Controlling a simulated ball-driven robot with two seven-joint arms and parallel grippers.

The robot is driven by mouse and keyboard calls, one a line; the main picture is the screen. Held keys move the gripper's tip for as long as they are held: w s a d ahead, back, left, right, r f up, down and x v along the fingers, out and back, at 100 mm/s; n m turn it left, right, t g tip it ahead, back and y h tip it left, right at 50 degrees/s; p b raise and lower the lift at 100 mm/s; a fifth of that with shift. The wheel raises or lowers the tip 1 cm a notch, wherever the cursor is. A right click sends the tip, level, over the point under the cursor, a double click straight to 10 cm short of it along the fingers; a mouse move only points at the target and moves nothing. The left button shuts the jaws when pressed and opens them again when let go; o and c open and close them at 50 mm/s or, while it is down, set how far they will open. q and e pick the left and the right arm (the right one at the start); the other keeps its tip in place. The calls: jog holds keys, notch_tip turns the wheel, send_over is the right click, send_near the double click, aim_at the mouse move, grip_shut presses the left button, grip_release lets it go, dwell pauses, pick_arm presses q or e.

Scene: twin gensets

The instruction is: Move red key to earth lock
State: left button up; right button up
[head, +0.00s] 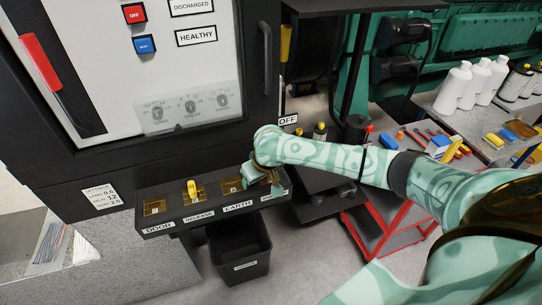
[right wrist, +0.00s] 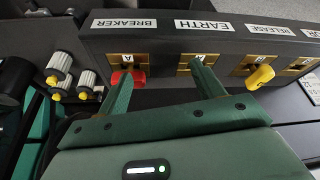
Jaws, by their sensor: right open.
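The red key (right wrist: 139,77) sits at the BREAKER lock in the right wrist view, partly hidden behind one finger; my arm hides it in the head view. The earth lock (head: 231,186) is a brass plate beside it, and it also shows in the right wrist view (right wrist: 186,64), partly covered by my other finger. No key shows in its visible part. My right gripper (right wrist: 163,68) is open in front of the panel, one finger at the red key and one at the earth lock. In the head view it (head: 268,183) is at the panel's right end. My left gripper is not in view.
A yellow key (head: 192,187) sits in the RELEASE lock, left of EARTH. The DOOR lock (head: 154,207) is at the far left, without a visible key. A black bin (head: 238,250) stands below the panel. A red-framed cart (head: 385,220) is at the right.

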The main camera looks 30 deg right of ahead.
jog(key=w+d+m, duration=0.1)
jog(key=d+r, duration=0.1)
jog(key=d, duration=0.1)
jog(key=w+d+r+m, duration=0.1)
jog(key=d, duration=0.1)
jog(key=shift+w+d+r+m+h, duration=0.1)
jog(key=shift+w+d+m+h, duration=0.1)
jog(key=shift+w+m+h, duration=0.1)
jog(key=shift+d, duration=0.15)
jog(key=b+x, duration=0.5)
jog(key=b, duration=0.3)
jog(key=shift+s+f, duration=0.15)
jog(key=shift+f, duration=0.1)
jog(key=shift+f+b, duration=0.1)
jog(key=shift+b, duration=0.35)
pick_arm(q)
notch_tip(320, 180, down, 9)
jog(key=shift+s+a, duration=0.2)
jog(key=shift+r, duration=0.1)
